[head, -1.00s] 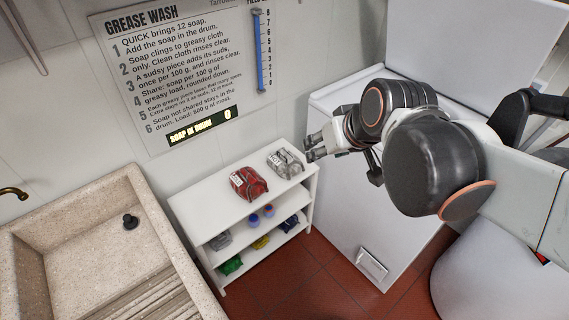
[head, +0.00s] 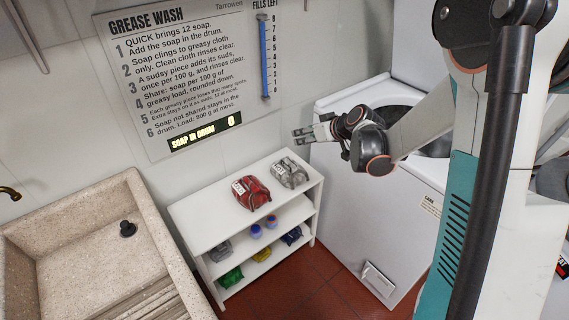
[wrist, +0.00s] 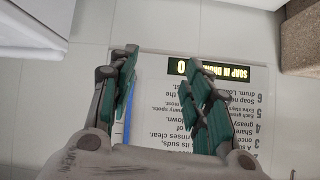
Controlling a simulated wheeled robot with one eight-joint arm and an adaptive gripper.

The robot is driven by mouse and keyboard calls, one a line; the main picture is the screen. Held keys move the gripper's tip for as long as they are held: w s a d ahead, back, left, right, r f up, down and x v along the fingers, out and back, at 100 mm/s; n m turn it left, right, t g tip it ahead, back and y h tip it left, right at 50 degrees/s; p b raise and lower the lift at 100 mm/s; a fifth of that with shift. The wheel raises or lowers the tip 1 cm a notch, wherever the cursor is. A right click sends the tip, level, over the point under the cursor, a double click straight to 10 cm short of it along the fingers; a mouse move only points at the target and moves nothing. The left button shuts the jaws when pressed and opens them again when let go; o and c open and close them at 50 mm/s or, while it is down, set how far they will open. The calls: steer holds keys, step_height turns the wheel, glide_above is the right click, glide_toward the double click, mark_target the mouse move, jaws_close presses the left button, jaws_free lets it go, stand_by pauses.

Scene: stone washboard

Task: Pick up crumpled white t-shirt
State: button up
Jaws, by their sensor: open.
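A crumpled grey-white cloth bundle (head: 290,173) with a pale tag sits at the right end of the shelf unit's top. It is the palest bundle there; I cannot tell for sure that it is the t-shirt. My gripper (head: 300,136) is up and a little beyond the shelf top, above the grey-white bundle and apart from it, pointing left toward the wall. In the wrist view its two green-padded fingers (wrist: 160,62) are spread with nothing between them, facing the wall sign. No cloth shows in the wrist view.
A red bundle (head: 251,193) lies left of the pale one on the white shelf unit (head: 200,222). Small blue, green and yellow things fill lower shelves. A stone sink (head: 75,245) stands left, an open-topped white washer (head: 350,215) right. The wall sign (head: 180,75) is behind.

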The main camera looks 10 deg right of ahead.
steer(key=w+d+f+t+b, duration=0.1)
steer(key=w+f, duration=0.2)
steer(key=f, duration=0.3)
steer(key=w+d+f+b, duration=0.1)
steer(key=w+d+f, duration=0.1)
steer(key=f, duration=0.4)
steer(key=n+t+y, duration=0.1)
steer(key=n, duration=0.1)
glide_toward(289, 162)
steer(key=shift+b+x, duration=1.7)
steer(key=shift+x, duration=2.3)
steer(key=shift+f, duration=0.1)
jaws_close()
